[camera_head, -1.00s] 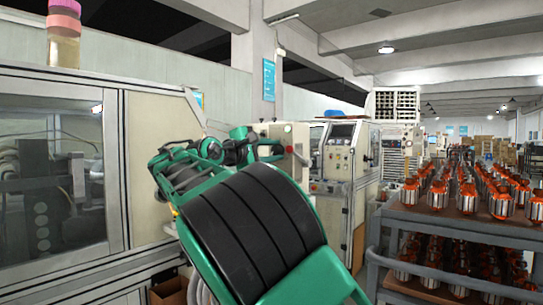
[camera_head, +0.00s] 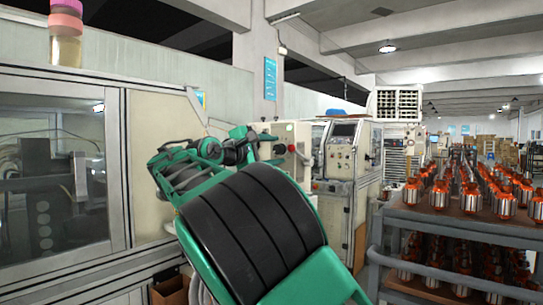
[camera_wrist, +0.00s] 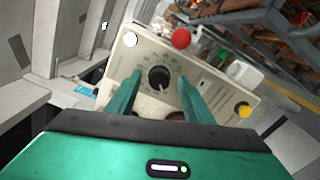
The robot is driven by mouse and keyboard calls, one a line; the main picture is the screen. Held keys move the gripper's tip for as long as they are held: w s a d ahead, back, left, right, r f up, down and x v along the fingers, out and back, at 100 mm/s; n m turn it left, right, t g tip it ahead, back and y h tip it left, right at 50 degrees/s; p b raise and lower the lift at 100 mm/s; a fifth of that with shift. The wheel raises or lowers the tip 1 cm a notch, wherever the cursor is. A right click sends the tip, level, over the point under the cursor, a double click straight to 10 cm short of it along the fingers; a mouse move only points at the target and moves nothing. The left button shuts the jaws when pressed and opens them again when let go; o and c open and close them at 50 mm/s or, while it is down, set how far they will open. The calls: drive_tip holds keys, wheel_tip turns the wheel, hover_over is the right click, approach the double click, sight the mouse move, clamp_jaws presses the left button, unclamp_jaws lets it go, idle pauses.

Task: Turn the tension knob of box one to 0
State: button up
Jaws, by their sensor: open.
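The tension knob (camera_wrist: 158,77) is a round black dial on the cream control box (camera_wrist: 142,58) in the wrist view. Small marks ring it, but I cannot read its setting. My gripper (camera_wrist: 157,80) is open, with its two green fingers on either side of the knob. I cannot tell whether they touch it. In the head view, the box (camera_head: 300,132) stands beyond my arm, and my gripper (camera_head: 268,148) is at its left side. The knob does not show there.
A red button (camera_wrist: 181,38), a white button (camera_wrist: 130,39) and a yellow button (camera_wrist: 244,109) are on the same panel, close to my fingers. In the head view, a rack (camera_head: 440,222) of orange and metal armatures stands at right. A windowed machine (camera_head: 148,160) stands at left.

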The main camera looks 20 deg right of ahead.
drive_tip(key=v, duration=1)
drive_tip(key=shift+a, duration=0.25)
drive_tip(key=shift+f, duration=0.1)
